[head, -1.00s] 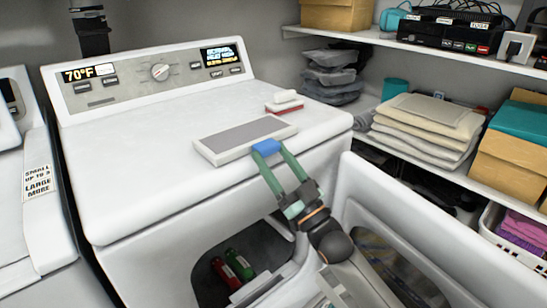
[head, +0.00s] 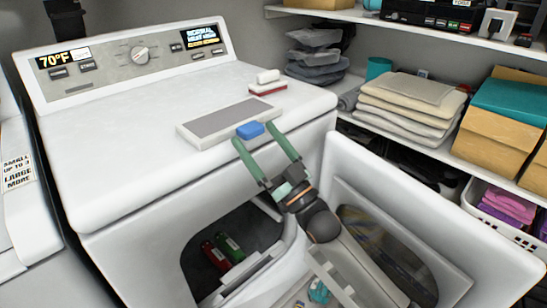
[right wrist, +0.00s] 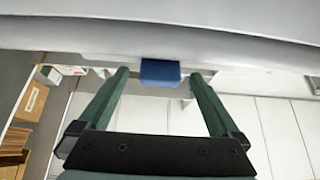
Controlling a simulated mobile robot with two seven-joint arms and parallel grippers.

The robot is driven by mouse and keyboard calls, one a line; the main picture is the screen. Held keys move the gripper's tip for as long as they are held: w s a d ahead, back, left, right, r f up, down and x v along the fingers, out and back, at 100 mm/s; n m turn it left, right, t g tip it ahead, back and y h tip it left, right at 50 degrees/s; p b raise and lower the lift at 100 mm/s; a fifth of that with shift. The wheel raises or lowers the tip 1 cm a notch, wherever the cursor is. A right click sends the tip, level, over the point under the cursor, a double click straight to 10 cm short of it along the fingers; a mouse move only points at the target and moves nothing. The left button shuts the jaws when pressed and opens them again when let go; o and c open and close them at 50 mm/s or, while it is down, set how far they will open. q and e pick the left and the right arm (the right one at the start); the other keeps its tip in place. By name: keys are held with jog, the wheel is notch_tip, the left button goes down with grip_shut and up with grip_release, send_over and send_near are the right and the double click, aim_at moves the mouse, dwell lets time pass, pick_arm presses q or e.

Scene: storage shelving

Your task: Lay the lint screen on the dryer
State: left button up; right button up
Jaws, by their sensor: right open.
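The lint screen (head: 225,121) is a flat grey mesh panel in a pale frame, lying on top of the white dryer (head: 110,150) near its front edge. Its blue tab (head: 250,130) points toward the front and also shows in the right wrist view (right wrist: 160,73). My right gripper (head: 257,139) is open at the dryer's front edge, with its green fingers spread to either side of the blue tab and apart from it. In the right wrist view (right wrist: 160,88) nothing is between the fingers but the tab just ahead. My left gripper is not in view.
A red and white brush-like item (head: 268,82) stands behind the screen on the dryer. The dryer door (head: 400,210) hangs open, with red and green cylinders (head: 222,251) in the opening. Shelves at right hold folded towels (head: 410,103) and boxes (head: 505,115).

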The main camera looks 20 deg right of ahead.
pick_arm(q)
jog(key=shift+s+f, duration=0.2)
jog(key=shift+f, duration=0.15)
pick_arm(e)
jog(key=v, duration=1.2)
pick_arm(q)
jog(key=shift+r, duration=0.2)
pick_arm(e)
jog(key=shift+r, duration=0.1)
jog(key=s+a+f+m+g+h, duration=0.15)
jog(key=s+a+f+g, duration=0.3)
jog(key=f, duration=0.65)
jog(key=s+a+f+n+g+h, duration=0.1)
jog(key=s+a+f+g+h, duration=0.2)
jog(key=s+f+g, duration=0.55)
pick_arm(q)
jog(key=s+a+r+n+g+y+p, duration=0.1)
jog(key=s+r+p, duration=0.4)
jog(key=p, duration=1.5)
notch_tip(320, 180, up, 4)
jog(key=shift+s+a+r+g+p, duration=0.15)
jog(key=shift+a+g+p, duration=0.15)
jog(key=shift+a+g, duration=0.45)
pick_arm(e)
jog(key=s+d+r+m+h, duration=0.1)
jog(key=s+r, duration=0.3)
jog(key=r, duration=0.1)
jog(key=shift+g, duration=0.4)
